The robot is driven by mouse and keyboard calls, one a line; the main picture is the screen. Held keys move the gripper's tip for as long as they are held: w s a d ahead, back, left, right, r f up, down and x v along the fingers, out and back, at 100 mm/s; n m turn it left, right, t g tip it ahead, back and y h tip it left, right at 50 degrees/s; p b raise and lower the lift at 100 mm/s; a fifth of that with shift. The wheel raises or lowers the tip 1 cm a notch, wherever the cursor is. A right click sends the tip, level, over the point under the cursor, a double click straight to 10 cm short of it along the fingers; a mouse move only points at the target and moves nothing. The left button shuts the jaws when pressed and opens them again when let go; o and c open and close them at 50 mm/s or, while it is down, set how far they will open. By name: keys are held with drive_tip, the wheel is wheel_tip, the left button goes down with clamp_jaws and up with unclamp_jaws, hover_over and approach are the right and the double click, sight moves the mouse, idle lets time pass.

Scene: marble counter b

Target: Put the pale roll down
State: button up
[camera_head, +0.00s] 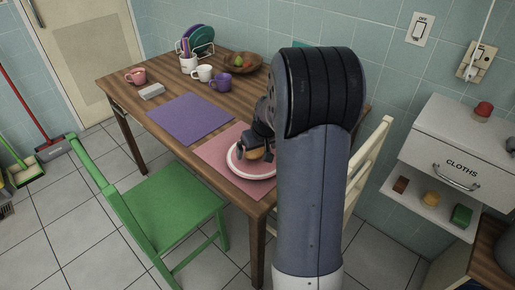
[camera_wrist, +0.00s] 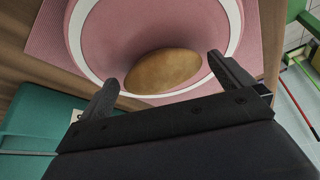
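The roll (camera_wrist: 163,71), oval and golden-tan, lies on the pink plate with a white ring (camera_wrist: 86,62), near the rim closest to the wrist camera. In the head view the roll (camera_head: 256,154) shows small and partly covered by my gripper (camera_head: 262,146), above the plate (camera_head: 236,168). In the wrist view my gripper (camera_wrist: 162,72) has its fingers wide apart, one beyond each end of the roll, with a narrow gap showing at both ends. The plate stands on a pink mat (camera_head: 213,152). My arm hides the table's right part.
A purple mat (camera_head: 190,119) lies left of the plate. Mugs (camera_head: 203,73), a grey block (camera_head: 151,91), a plate rack (camera_head: 200,42) and a wooden bowl (camera_head: 243,66) stand farther back. A green chair (camera_head: 165,205) is at the front; a cream chair (camera_head: 372,150) is at the right.

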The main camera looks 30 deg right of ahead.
drive_tip(key=shift+r, duration=0.1)
drive_tip(key=shift+r, duration=0.25)
drive_tip(key=p+v, duration=0.1)
drive_tip(key=v, duration=1)
drive_tip(key=shift+s+r, duration=0.15)
drive_tip(key=shift+r, duration=0.2)
